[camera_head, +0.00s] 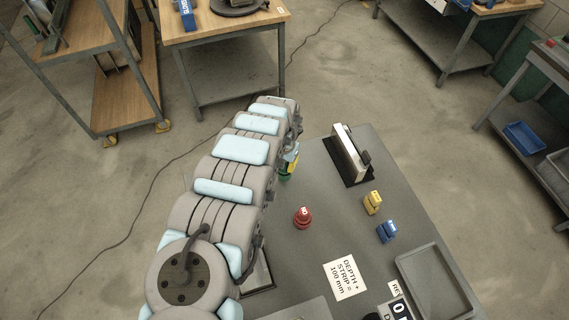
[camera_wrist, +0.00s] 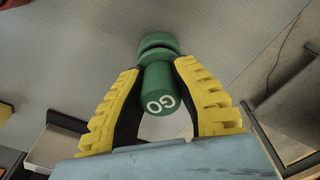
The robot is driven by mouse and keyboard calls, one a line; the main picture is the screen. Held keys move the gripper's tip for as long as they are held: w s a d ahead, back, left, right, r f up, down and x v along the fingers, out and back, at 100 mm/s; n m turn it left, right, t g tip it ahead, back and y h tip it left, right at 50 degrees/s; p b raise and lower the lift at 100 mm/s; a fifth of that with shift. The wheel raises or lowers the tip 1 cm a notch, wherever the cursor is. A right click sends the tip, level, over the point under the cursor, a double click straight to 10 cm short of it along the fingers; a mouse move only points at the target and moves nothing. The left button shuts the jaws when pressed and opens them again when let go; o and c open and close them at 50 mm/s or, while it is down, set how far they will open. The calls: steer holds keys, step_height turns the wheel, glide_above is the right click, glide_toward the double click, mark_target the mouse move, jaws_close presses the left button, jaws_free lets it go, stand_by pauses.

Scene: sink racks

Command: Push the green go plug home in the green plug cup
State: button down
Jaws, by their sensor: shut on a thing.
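The green go plug (camera_wrist: 162,95), with "GO" in white on its end, is between the two yellow-padded fingers of my gripper (camera_wrist: 161,72) in the wrist view. My gripper is shut on the plug's handle. Beyond the fingers, wider rounded green rings (camera_wrist: 158,42) sit against the grey bench top. I cannot tell which ring is the plug's collar and which is the green plug cup, nor how deep the plug sits. In the head view my gripper (camera_head: 291,160) is mostly hidden by my arm, with a bit of green (camera_head: 286,177) just below it.
On the grey bench (camera_head: 325,190) stand a red stepped piece (camera_head: 303,217), a yellow block (camera_head: 372,202), a blue block (camera_head: 387,232) and an upright plate on a black base (camera_head: 349,154). A "DEPTH + STRIP = 100 mm" card (camera_head: 346,277) and grey tray (camera_head: 434,283) lie nearer.

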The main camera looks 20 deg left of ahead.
steer(key=shift+f, duration=0.5)
steer(key=c, duration=0.9)
jaws_free()
steer(key=shift+s+a+r, duration=0.1)
steer(key=shift+s+r, duration=0.05)
steer(key=shift+r, duration=5.85)
